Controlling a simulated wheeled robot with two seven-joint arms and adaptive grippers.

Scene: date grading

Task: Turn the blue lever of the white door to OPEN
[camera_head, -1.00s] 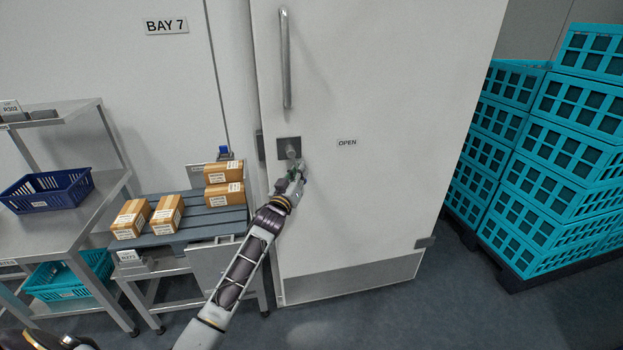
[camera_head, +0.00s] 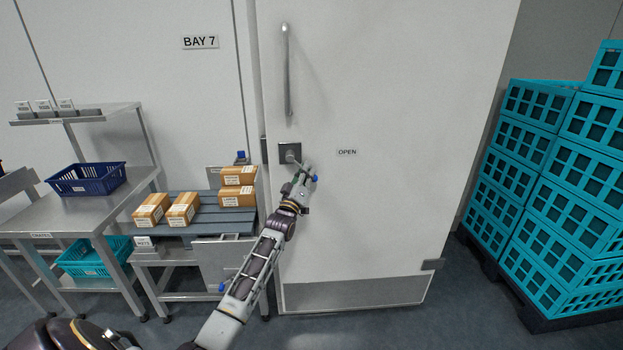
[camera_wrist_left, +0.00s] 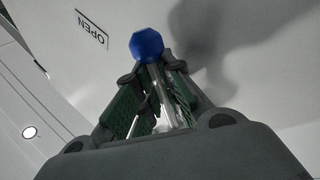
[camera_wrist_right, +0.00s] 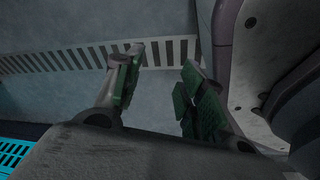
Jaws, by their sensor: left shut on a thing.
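The white door (camera_head: 400,90) fills the middle of the head view. Its lever turns on a square dark plate with a round hub (camera_head: 290,153). The lever slants down and right from the hub to its blue knob (camera_head: 314,178), which also shows in the left wrist view (camera_wrist_left: 147,44). The OPEN label (camera_head: 347,152) is to the right of the hub, higher than the knob. My left gripper (camera_wrist_left: 152,75) is shut on the lever's shaft, just behind the knob, and hides part of it. My right gripper (camera_wrist_right: 160,65) is open and empty, away from the door.
A slatted stand (camera_head: 205,222) with several cardboard boxes (camera_head: 183,208) is left of the door. A steel table (camera_head: 60,213) with a dark blue basket (camera_head: 86,179) is further left. Stacked turquoise crates (camera_head: 540,160) stand at the right. The floor before the door is clear.

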